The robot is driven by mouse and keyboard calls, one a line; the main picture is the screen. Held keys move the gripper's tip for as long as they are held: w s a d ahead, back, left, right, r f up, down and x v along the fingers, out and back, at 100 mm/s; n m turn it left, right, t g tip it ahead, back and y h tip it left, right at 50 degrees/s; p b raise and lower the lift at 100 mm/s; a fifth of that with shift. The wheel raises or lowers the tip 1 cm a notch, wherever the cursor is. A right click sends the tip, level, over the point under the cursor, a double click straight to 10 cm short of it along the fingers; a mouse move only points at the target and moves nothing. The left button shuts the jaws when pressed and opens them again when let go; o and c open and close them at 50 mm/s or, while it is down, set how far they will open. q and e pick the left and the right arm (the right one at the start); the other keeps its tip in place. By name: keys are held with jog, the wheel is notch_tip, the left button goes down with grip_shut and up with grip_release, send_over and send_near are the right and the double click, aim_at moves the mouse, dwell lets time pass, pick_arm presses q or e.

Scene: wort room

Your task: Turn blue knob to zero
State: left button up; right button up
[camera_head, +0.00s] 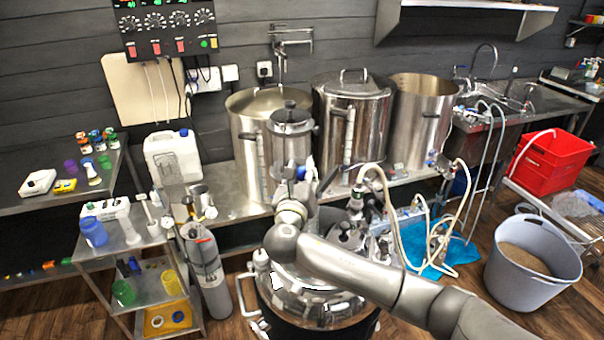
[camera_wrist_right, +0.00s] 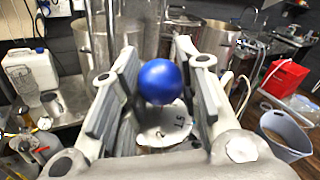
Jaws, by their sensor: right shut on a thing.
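The blue knob (camera_wrist_right: 160,82) is a round glossy ball in the middle of the right wrist view. A round metal plate (camera_wrist_right: 163,125) with dark marks lies just below it in the picture; I cannot read a zero on it. My right gripper (camera_wrist_right: 158,88) has one finger on each side of the ball and is shut on it. In the head view my right gripper (camera_head: 300,182) is small, in front of the steel pots, and the knob is mostly hidden there. My left gripper is in neither view.
Steel pots (camera_head: 350,115) stand on a bench behind the gripper. A lidded steel vessel (camera_head: 320,300) is below my right arm. Hoses (camera_head: 395,225) hang to the right. A control panel (camera_head: 165,28) is on the wall. A trolley (camera_head: 130,245) stands left.

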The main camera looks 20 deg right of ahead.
jog(key=shift+d, duration=0.1)
jog(key=n+t+y, duration=0.1)
jog(key=n+y, duration=0.2)
jog(key=y, duration=0.1)
jog(key=n+y, duration=0.2)
jog(key=y, duration=0.3)
jog(key=shift+n+t, duration=0.4)
jog(key=n+y, duration=0.1)
jog(key=y, duration=0.1)
jog(key=shift+d+f+n+y+b, duration=0.1)
jog(key=shift+n+y+b, duration=0.2)
jog(key=shift+n+y, duration=0.1)
jog(key=n+g+y+b, duration=0.1)
jog(key=y, duration=0.1)
jog(key=shift+n+y, duration=0.4)
jog(key=n+g+y+b, duration=0.8)
jog(key=g+y+b, duration=0.1)
jog(key=b, duration=0.7)
jog(key=shift+f+n+y, duration=0.1)
jog(key=shift+n+y, duration=0.2)
jog(key=shift+n+g+y+b, duration=0.4)
jog(key=shift+n+g+b, duration=0.4)
jog(key=shift+g+b, duration=0.5)
jog(key=shift+r, duration=0.2)
jog(key=o, duration=0.8)
jog(key=shift+a, duration=0.2)
jog(key=shift+c, duration=0.2)
